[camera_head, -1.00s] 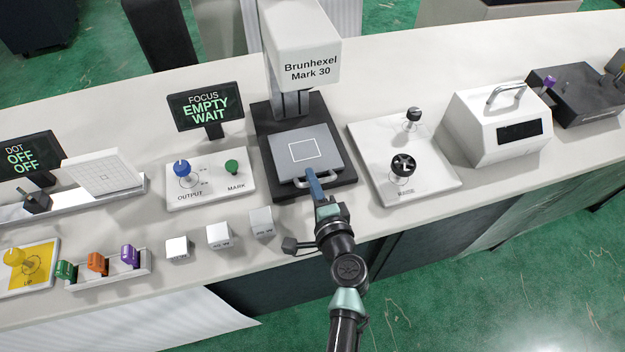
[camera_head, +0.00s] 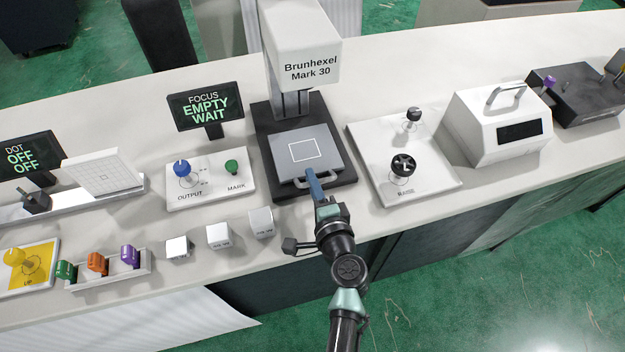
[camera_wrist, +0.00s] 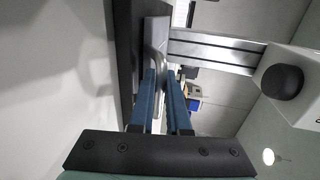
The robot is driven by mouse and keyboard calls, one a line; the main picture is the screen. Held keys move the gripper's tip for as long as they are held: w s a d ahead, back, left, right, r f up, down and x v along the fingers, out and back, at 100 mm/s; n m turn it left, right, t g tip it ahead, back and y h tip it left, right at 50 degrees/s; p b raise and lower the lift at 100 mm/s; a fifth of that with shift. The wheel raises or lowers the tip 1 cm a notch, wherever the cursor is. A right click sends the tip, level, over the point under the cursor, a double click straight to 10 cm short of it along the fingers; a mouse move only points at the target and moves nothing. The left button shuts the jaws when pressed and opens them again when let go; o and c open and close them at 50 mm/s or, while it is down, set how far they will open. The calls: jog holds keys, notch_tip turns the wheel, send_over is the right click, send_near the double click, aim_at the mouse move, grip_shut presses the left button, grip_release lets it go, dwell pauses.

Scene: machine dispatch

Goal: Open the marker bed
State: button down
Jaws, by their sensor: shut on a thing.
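The marker bed (camera_head: 290,140) is a grey plate with a white square outline, lying on the black base of the machine labelled Brunhexel Mark 30 (camera_head: 300,70). A pale handle (camera_head: 302,182) runs along its front edge. My gripper (camera_head: 313,180) reaches it from the front with blue fingers. In the wrist view my gripper (camera_wrist: 163,85) has its fingers shut on the handle (camera_wrist: 158,50), beside the grey edge of the bed (camera_wrist: 152,30). Part of the handle is hidden by the fingers.
A panel (camera_head: 210,192) with a blue and a green knob stands left, below a screen (camera_head: 205,106) reading EMPTY WAIT. A white panel (camera_head: 378,150) with black knobs stands right. Small light cubes (camera_head: 218,236) sit at front left. Counter right of my arm is clear.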

jog(key=f+b+v, duration=0.2)
jog(key=f+v, duration=0.1)
jog(key=v, duration=1.1)
jog(key=shift+s, duration=0.25)
jog(key=shift+d+f, duration=0.1)
jog(key=shift+d, duration=0.05)
jog(key=c, duration=1.3)
grip_release()
jog(key=shift+o, duration=0.6)
jog(key=shift+s, duration=0.15)
jog(key=b+v, duration=0.2)
jog(key=v, duration=1.1)
